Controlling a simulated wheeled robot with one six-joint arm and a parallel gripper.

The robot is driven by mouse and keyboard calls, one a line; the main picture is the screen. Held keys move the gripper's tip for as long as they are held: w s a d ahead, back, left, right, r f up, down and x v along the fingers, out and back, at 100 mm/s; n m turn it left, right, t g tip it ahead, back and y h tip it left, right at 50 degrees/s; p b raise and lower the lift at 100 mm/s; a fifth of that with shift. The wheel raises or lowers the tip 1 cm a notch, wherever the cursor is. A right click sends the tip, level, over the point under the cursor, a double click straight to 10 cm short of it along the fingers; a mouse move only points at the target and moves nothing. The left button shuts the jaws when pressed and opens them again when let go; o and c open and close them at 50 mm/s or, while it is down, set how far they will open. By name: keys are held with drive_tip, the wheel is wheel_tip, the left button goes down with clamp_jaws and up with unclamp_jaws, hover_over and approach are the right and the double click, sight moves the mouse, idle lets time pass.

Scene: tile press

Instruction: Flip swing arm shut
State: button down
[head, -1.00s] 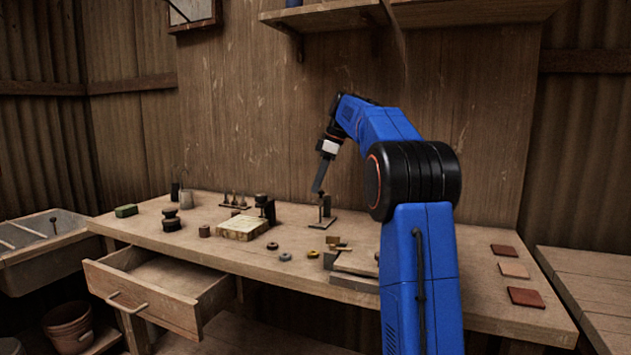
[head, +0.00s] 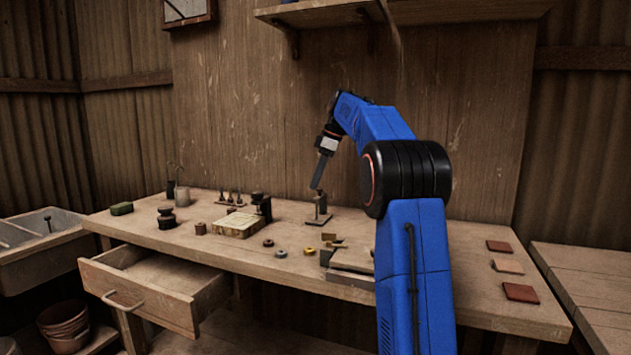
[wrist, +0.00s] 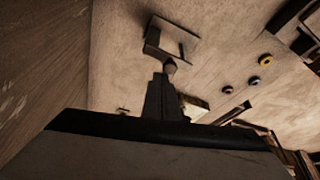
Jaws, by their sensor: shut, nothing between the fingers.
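A small dark metal fixture with a flat base and a short upright part (head: 320,214) stands on the bench, towards the back. It also shows in the wrist view (wrist: 171,42), above my fingertips. My gripper (head: 315,187) points down at the top of this fixture, with its fingers together and empty. In the wrist view the fingertips (wrist: 168,75) meet a small rounded knob at the fixture's near end; I cannot tell whether they touch it. I cannot make out which part is the swing arm or how far it is turned.
A pale block (head: 238,224) lies left of the fixture, with dark weights (head: 167,217) beyond. Small rings (head: 281,253) and stacked plates (head: 350,262) lie in front. Reddish tiles (head: 520,293) lie at the right. An open drawer (head: 150,295) juts out at the front left.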

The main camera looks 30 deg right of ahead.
drive_tip(key=shift+a, duration=0.1)
wheel_tip(320, 180, up, 10)
drive_tip(key=shift+a, duration=0.15)
idle(0.8)
drive_tip(key=shift+r, duration=0.1)
idle(0.4)
